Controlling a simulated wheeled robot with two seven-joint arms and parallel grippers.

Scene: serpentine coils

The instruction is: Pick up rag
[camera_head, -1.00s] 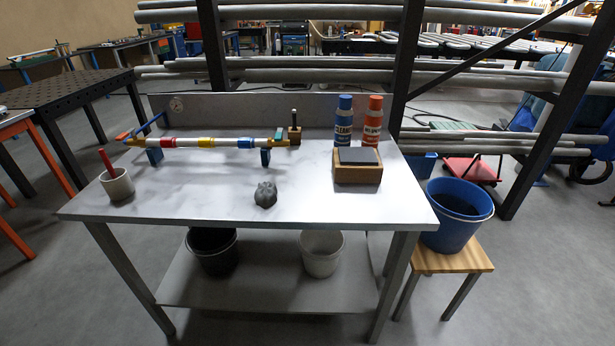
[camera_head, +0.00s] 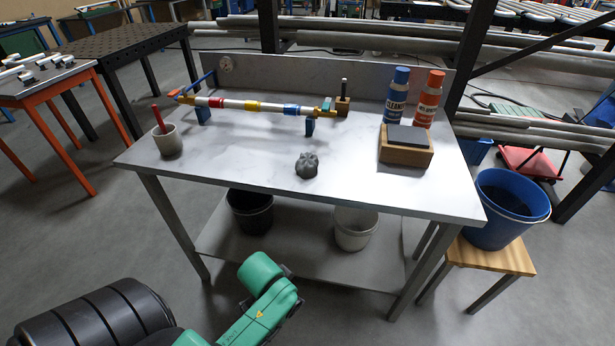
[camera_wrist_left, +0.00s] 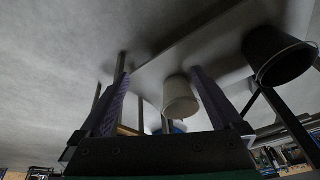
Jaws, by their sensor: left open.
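The rag (camera_head: 307,165) is a dark grey crumpled lump lying on the metal table (camera_head: 240,180), near the middle of its front edge. In the head view my left arm shows at the bottom, in front of the table and below the rag. In the left wrist view my left gripper (camera_wrist_left: 160,75) has its two fingers spread apart with nothing held between them. It is well away from the rag, which does not show in that view. My right gripper is in neither view.
A pipe assembly (camera_head: 255,105) lies behind the rag. A cup with a red handle (camera_head: 168,141) is at left, a wooden block (camera_head: 405,155) and two bottles (camera_head: 396,95) at right. A white bucket (camera_head: 354,230) and black bucket (camera_head: 250,212) sit below. A blue bucket (camera_head: 505,215) stands on a stool.

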